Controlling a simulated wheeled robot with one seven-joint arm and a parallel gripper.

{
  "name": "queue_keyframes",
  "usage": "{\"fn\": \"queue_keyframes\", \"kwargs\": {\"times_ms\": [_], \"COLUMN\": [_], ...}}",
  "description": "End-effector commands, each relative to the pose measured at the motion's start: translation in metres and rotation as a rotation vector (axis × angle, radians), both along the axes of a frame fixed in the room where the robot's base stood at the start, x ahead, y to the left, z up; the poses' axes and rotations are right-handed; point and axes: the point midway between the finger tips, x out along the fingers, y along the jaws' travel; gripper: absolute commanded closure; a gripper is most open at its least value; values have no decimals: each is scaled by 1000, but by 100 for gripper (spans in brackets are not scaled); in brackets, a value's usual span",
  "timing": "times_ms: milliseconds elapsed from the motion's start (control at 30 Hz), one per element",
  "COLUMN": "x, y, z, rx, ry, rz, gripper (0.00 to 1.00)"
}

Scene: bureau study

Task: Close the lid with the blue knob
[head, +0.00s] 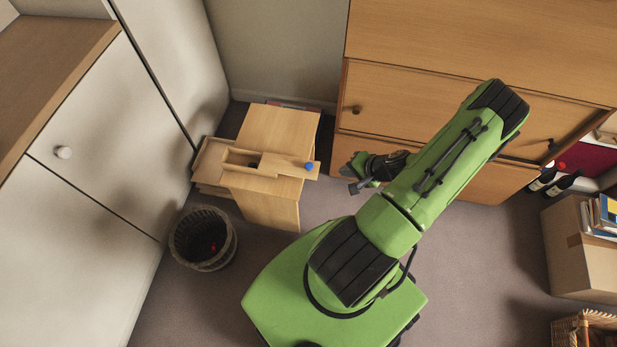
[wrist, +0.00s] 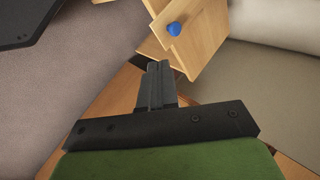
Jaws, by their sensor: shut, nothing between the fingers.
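The blue knob (head: 309,166) sits at the right end of a flat wooden lid (head: 285,166) on a small wooden cabinet (head: 278,128). The lid sticks out to the right past the cabinet's edge. To its left a recess (head: 243,158) in the wood is partly uncovered, with something dark at its right end. My gripper (head: 356,178) is to the right of the knob, apart from it, with a gap between. In the wrist view my gripper (wrist: 156,82) is shut and empty, and the blue knob (wrist: 174,29) shows beyond its fingertips on the lid's end.
A wicker basket (head: 203,238) stands on the floor left of the cabinet. White cupboards (head: 95,185) line the left side. A wooden dresser (head: 385,104) stands behind my arm. A cardboard box (head: 575,250) is at the right. Carpet is free between cabinet and dresser.

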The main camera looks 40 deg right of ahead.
Motion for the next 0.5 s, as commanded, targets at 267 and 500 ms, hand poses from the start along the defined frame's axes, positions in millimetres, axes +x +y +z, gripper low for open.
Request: {"fn": "queue_keyframes", "kwargs": {"times_ms": [267,500], "x": [10,44], "y": [2,9], "z": [-30,-72], "rx": [21,22], "ry": [-21,-19], "rz": [-56,-53], "gripper": [100,100]}}
